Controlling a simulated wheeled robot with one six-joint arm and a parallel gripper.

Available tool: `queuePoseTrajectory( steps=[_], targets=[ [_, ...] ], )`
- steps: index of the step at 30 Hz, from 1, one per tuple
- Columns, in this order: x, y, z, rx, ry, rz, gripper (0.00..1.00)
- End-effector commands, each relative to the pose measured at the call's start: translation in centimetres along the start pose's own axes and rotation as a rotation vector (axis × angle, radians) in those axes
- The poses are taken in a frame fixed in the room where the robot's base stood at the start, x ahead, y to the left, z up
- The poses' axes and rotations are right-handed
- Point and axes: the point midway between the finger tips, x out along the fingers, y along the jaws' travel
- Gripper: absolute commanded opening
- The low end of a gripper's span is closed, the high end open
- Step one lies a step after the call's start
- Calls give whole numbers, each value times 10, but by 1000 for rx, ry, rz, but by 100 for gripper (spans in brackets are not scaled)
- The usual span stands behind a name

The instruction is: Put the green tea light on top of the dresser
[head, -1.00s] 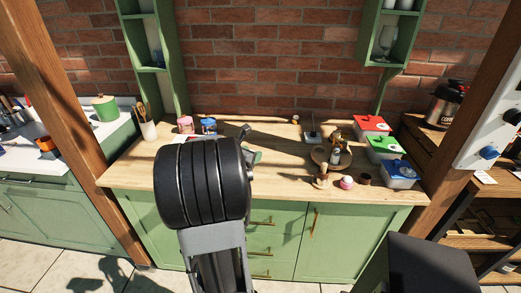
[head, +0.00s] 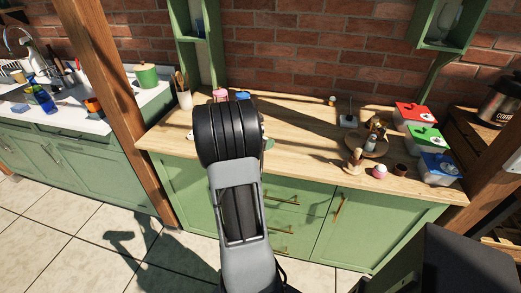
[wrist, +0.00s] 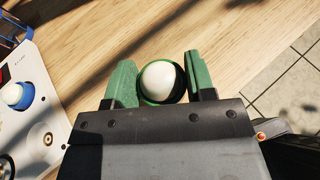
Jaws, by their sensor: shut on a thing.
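In the wrist view my gripper (wrist: 160,80) is shut on the green tea light (wrist: 159,84), a round green cup with a white domed top. It sits between the two green fingers. A wooden surface lies below it; I cannot tell whether it touches. In the head view the dresser is a green cabinet with drawers and a door, and a light wooden top (head: 305,148). My black and grey arm reaches toward the left part of that top and hides the gripper and tea light.
On the dresser's right stand a round wooden tray (head: 375,148) with small items, a pink-topped jar (head: 379,171), and red (head: 411,115), green and blue boxes. A utensil pot (head: 184,99) stands at the left end. The top's middle is clear. A wooden post (head: 118,100) rises left.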

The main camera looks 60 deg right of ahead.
Motion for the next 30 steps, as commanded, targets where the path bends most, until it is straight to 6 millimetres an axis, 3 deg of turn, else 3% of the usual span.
queuePoseTrajectory(
  steps=[5,15,29,30],
  targets=[
    [0,6,-8,-1,0,1,27],
    [11,12,-43,-1,1,-1,27],
    [14,12,-49,0,0,0,27],
    [14,12,-49,0,0,0,52]
  ],
)
